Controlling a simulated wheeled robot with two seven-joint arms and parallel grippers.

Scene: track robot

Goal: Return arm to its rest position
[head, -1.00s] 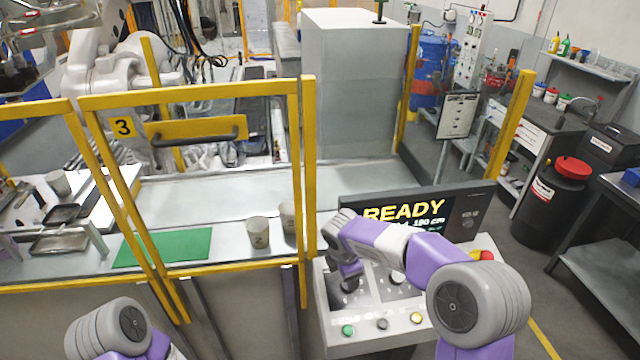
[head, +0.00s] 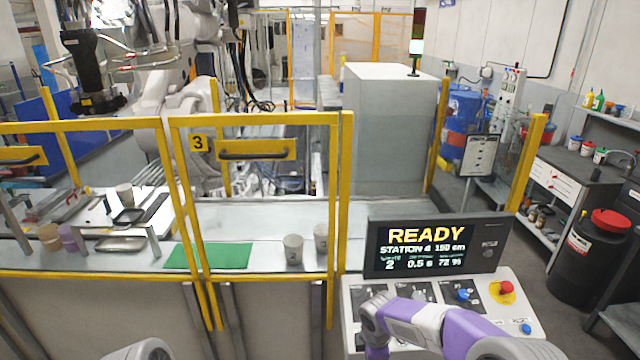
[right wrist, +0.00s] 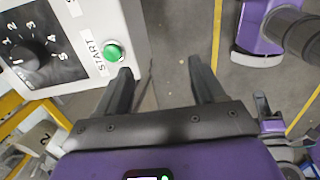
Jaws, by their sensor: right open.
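My right arm (head: 430,325), white and purple, reaches in from the lower right over the front of the control panel (head: 352,294). Its gripper lies at or below the bottom edge of the head view. In the right wrist view my right gripper (right wrist: 160,70) is open, with nothing between its dark fingers. Its left fingertip is beside the green START button (right wrist: 113,51); I cannot tell whether they touch. A dial (right wrist: 30,50) is left of the button. Only a rounded part of my left arm (head: 140,350) shows at the bottom left; its gripper is not in view.
The screen (head: 430,245) behind the panel reads READY. A yellow-framed fence (head: 345,200) stands left of the panel, with two cups (head: 293,249) and a green mat (head: 210,256) behind it. A red button (head: 506,287) is on the panel's right. Floor shows at the right.

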